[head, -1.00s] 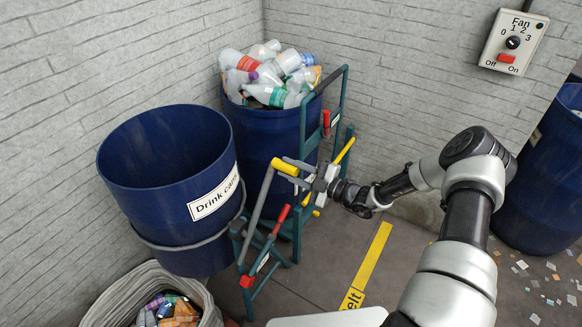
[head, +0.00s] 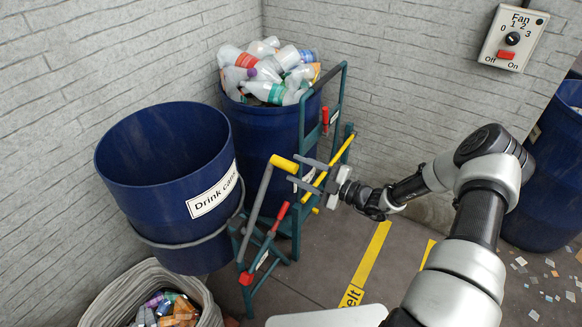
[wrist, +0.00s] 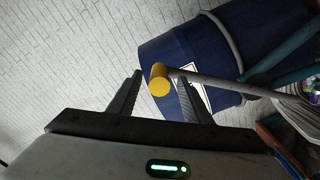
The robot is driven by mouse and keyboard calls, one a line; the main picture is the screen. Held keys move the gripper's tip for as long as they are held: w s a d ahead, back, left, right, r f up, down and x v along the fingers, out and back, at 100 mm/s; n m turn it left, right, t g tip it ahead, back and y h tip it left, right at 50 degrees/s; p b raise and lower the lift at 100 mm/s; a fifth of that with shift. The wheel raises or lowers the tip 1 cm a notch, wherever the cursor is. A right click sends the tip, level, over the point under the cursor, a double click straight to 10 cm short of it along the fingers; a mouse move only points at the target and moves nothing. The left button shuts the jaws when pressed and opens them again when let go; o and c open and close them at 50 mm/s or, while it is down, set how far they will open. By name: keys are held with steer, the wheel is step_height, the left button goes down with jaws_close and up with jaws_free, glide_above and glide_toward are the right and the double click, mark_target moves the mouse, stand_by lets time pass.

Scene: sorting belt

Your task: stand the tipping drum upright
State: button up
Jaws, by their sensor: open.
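The blue drum labelled "Drink cans" (head: 150,215) is at the left, held by a grey band and leaning, its open mouth toward me and empty as far as I see. In the wrist view the drum (wrist: 170,52) is behind the lever. A grey lever (head: 259,205) with a yellow grip (head: 283,163) rises from its green tipping frame (head: 262,277). My gripper (head: 292,169) is open, just right of the yellow grip. In the wrist view the yellow grip (wrist: 159,85) shows between the spread fingertips; I see no finger closed on it.
A second blue drum (head: 268,135) full of plastic bottles stands behind, in a green frame (head: 342,90). A sack (head: 105,297) of cans is at lower left. A fan switch (head: 513,38) is on the wall. Another blue drum (head: 552,190) and floor scraps are at right.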

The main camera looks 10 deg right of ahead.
steer(key=b+v, duration=0.1)
steer(key=v, duration=1.2)
steer(key=shift+s+d, duration=0.2)
steer(key=shift+d, duration=0.1)
steer(key=shift+a+r, duration=0.1)
